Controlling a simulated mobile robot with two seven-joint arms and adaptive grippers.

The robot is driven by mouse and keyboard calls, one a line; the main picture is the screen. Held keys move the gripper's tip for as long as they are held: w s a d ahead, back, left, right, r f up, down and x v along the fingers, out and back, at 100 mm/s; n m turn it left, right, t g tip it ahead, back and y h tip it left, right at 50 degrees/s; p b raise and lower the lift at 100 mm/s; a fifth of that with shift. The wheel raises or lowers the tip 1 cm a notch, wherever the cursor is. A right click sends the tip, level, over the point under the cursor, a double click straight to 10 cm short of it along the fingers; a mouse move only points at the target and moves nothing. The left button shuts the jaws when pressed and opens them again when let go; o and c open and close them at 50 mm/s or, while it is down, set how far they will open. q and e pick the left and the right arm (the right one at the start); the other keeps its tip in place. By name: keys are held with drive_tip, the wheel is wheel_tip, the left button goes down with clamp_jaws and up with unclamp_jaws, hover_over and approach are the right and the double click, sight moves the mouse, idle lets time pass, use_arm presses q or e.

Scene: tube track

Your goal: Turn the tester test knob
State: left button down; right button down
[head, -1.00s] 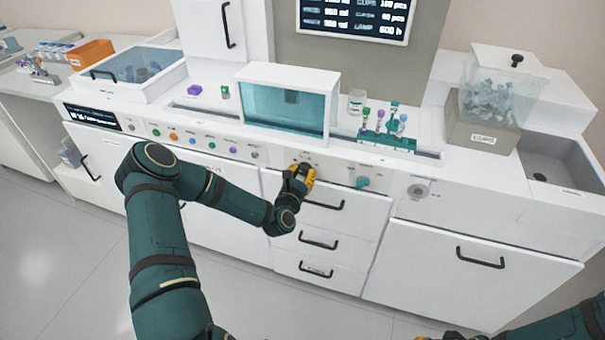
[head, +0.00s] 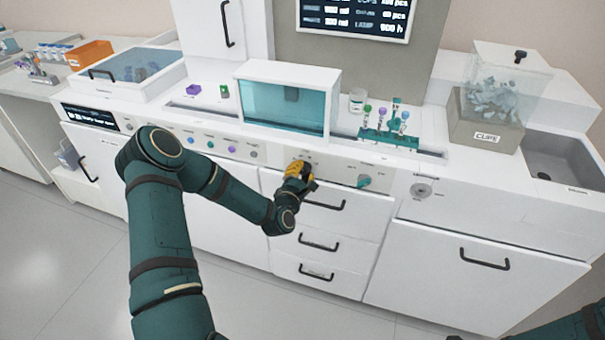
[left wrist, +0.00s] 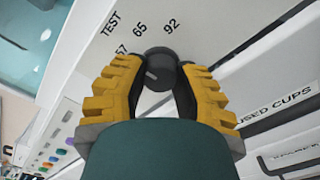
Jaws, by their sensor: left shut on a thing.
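The tester test knob (left wrist: 160,70) is a dark round knob on the white front panel, with the labels "TEST", "65" and "92" and a partly hidden number around it in the left wrist view. A light pointer mark shows on its face. My left gripper (left wrist: 160,85) is shut on the knob, with a yellow finger on each side of it. In the head view my left gripper (head: 300,172) is at the panel below the teal glass-fronted box (head: 287,100), and it hides the knob. My right gripper is not clearly visible; only part of my right arm shows at the bottom right.
A teal lever (head: 364,181) sits on the panel to the right of my left gripper. Drawers with black handles (head: 318,241) are below. A teal rack of tubes (head: 388,138) and a bin labelled "CUPS" (head: 487,137) stand on the counter.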

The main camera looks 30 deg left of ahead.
use_arm(q)
drive_tip(key=m, duration=0.6)
drive_tip(key=shift+r+m, duration=0.1)
drive_tip(key=shift+m, duration=0.2)
drive_tip(key=m, duration=0.6)
drive_tip(key=shift+m, duration=0.3)
drive_tip(key=c, duration=0.6)
unclamp_jaws()
drive_tip(key=shift+w, duration=0.1)
drive_tip(key=v, duration=1.2)
